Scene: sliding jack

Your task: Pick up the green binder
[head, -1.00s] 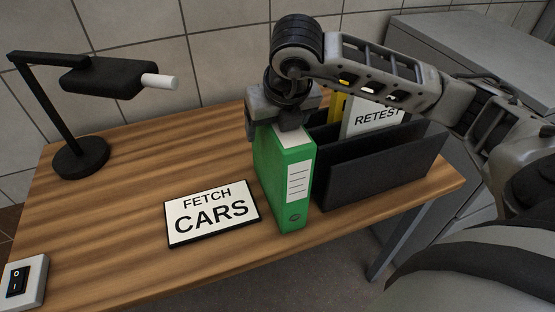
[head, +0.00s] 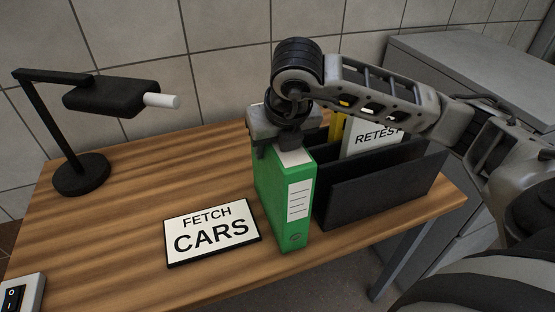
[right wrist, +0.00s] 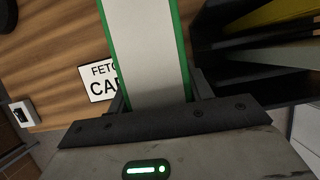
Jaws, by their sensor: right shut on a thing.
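The green binder (head: 285,200) stands upright on the wooden table, left of the black file holder, with a white label on its spine. My right gripper (head: 275,145) comes down on its top from above and is shut on it. In the right wrist view the binder (right wrist: 148,55) shows as a white top with green edges between the fingers of the right gripper (right wrist: 160,98). Whether the binder's bottom touches the table is hard to tell. My left gripper is not in view.
A black file holder (head: 385,190) with a yellow binder (head: 337,128) and a "RETEST" sheet (head: 376,137) stands close on the right. A "FETCH CARS" sign (head: 212,232) lies on the left. A black lamp (head: 82,172) and a switch box (head: 22,295) are further left.

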